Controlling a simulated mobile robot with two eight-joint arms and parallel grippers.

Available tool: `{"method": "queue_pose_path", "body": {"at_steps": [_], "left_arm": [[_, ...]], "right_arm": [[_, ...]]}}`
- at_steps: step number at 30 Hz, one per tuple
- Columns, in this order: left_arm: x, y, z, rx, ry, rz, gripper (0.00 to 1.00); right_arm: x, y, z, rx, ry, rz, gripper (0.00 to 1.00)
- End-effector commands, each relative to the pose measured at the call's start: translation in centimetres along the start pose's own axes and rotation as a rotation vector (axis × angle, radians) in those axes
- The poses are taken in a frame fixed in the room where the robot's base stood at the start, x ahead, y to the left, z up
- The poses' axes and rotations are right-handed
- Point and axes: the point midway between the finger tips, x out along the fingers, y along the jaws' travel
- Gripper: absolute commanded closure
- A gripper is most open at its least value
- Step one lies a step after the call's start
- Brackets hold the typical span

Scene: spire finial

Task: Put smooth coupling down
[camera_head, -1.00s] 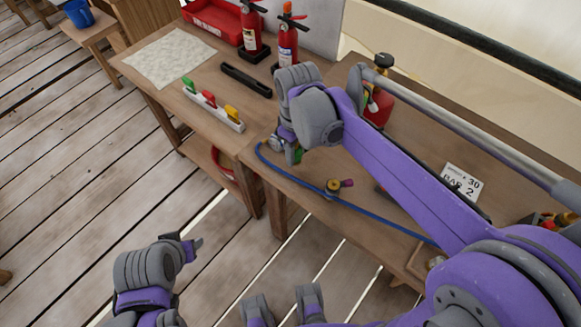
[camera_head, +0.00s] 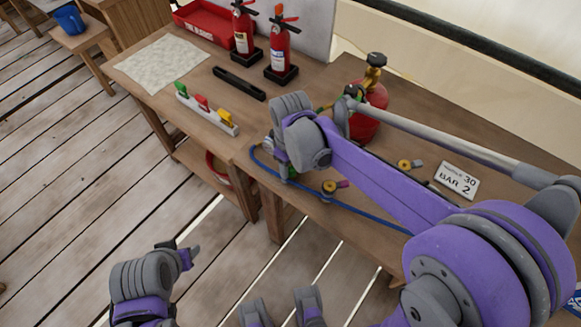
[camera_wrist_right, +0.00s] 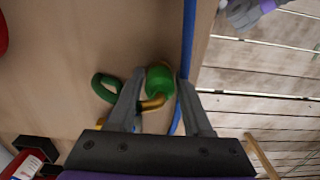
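My right gripper (camera_head: 284,166) is low over the front of the table (camera_head: 215,145). In the right wrist view its fingers (camera_wrist_right: 161,90) close on a green, rounded coupling (camera_wrist_right: 160,79) with a brass part below it. A green curved loop (camera_wrist_right: 104,88) lies beside the left finger. In the head view the coupling is mostly hidden by the gripper; whether it touches the table is unclear. My left gripper (camera_head: 188,255) is over the floor, away from the table; its finger opening is too small to judge.
A blue hose (camera_head: 365,212) runs along the table's front edge, close by the right gripper. Two brass fittings (camera_head: 331,187) (camera_head: 407,164) lie right of it. A red cylinder (camera_head: 368,118) stands behind. A rack with coloured pieces (camera_head: 206,108), a black bar (camera_head: 238,84) and extinguishers (camera_head: 281,50) stand left.

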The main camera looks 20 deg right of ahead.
Motion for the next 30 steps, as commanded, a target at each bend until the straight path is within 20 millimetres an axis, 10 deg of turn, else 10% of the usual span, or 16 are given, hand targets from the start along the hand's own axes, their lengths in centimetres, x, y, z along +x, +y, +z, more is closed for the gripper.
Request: {"method": "queue_pose_path", "body": {"at_steps": [14, 30], "left_arm": [[-0.3, 0.0, -0.2, 0.0, 0.001, 0.0, 0.5], [-1.3, 0.0, -0.9, 0.0, 0.006, 0.0, 0.5]], "right_arm": [[-0.8, 0.0, 0.0, 0.0, 0.0, 0.0, 0.33], [-10.9, 0.0, 0.0, 0.0, 0.0, 0.0, 0.33]]}}
